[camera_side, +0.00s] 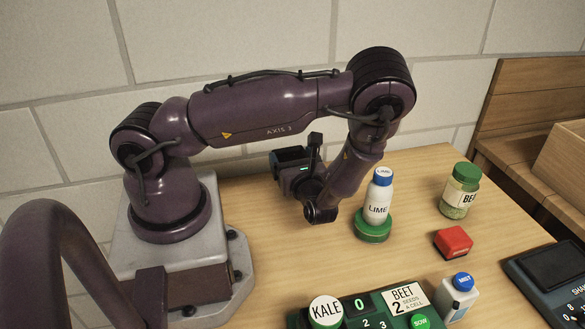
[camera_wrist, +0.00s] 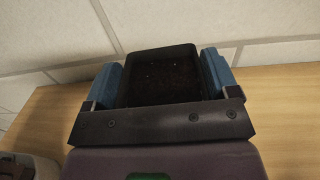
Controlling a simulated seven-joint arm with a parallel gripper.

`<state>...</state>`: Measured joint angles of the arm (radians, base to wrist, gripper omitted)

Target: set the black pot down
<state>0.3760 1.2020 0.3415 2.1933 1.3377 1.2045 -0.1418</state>
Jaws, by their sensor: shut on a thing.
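The black pot (camera_wrist: 160,88), square and filled with dark soil, sits between the two blue finger pads of my gripper (camera_wrist: 162,75) in the wrist view. My gripper is shut on it from both sides. In the side view my gripper (camera_side: 297,172) is behind the wrist, near the back of the table, and holds the dark pot (camera_side: 290,155) out to the left. The pot looks about upright and seems to be off the table, but its underside is hidden.
The wooden table (camera_side: 270,240) is clear below and left of the gripper. A LIME bottle (camera_side: 377,205) stands on a green base to the right. Beyond are a BEET jar (camera_side: 460,190), a red block (camera_side: 453,242), a MIST bottle (camera_side: 458,297) and a green seed panel (camera_side: 380,303).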

